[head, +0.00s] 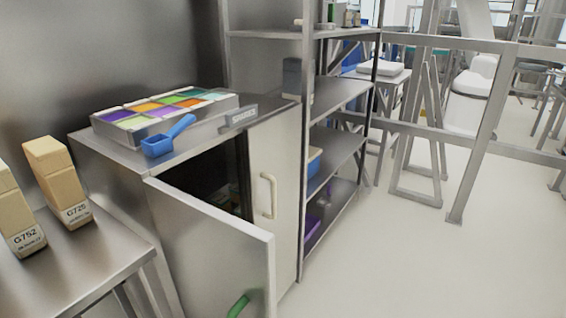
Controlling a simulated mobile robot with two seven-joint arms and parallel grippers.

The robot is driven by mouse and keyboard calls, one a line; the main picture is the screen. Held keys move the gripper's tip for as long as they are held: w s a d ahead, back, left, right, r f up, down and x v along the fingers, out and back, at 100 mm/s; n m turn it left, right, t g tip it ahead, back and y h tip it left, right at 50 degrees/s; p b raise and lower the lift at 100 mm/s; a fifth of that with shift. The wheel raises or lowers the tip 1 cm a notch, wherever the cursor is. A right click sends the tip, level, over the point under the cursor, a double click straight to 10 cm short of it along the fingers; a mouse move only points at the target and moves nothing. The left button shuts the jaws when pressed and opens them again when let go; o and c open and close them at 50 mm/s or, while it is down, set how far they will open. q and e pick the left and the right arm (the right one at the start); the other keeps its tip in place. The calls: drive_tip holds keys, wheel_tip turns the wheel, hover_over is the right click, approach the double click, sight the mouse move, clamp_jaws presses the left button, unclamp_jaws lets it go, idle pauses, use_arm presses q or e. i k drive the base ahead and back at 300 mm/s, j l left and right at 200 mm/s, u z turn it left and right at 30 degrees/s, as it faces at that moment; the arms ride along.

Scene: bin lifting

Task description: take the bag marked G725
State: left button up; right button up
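The bag marked G725 (57,176) is a tan, block-shaped bag with a white label low on its front. It stands upright on the steel table (98,249) at the left. A similar tan bag marked G752 (19,222) stands just to its left and nearer, partly cut off by the left edge. Neither of my grippers shows in the head view.
A steel cabinet (112,158) beside the table has a door (215,245) swung open into the room. A tray of coloured compartments (150,128) and a blue scoop (166,138) lie on its top. Shelves (338,95) and a railing stand beyond. The floor at right is clear.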

sight(62, 189)
drive_tip(key=k, duration=0.85)
